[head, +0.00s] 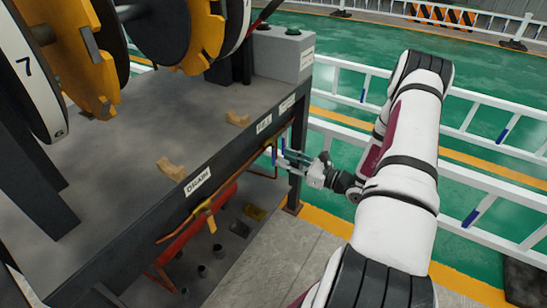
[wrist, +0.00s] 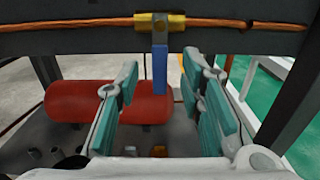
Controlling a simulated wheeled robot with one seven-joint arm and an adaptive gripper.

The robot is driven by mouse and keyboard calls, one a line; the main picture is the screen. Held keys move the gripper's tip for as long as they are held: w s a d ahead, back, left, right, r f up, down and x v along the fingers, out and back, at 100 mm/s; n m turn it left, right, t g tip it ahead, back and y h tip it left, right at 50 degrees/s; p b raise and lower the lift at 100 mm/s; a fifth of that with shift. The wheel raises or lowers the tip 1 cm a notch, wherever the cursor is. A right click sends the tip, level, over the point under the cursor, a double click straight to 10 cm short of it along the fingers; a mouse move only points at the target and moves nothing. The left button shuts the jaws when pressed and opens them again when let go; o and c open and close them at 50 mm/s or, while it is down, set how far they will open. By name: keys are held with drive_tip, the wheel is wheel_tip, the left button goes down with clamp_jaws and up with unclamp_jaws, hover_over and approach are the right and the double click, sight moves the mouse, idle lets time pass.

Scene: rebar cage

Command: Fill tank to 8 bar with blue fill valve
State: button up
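The blue fill valve handle (wrist: 160,70) hangs straight down from a brass valve body (wrist: 160,22) on a copper pipe. In the head view the blue handle (head: 274,156) is below the FILL label (head: 264,124). My gripper (head: 287,157) is open at the bench's front edge. In the wrist view the blue handle appears between the fingers of my gripper (wrist: 162,84), with a gap on both sides. The red tank (wrist: 85,101) lies behind and below; it also shows under the bench in the head view (head: 183,246). I see no readable pressure gauge.
A yellow valve handle (head: 212,223) hangs below the DRAIN label (head: 198,181). A dark bench leg (head: 298,150) stands close to my gripper. A grey button box (head: 284,52) and large numbered wheels are on the bench. White railings (head: 480,183) stand at right.

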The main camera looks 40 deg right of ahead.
sight(275, 155)
drive_tip(key=shift+b+x, duration=0.5)
drive_tip(key=shift+x, duration=2.15)
clamp_jaws()
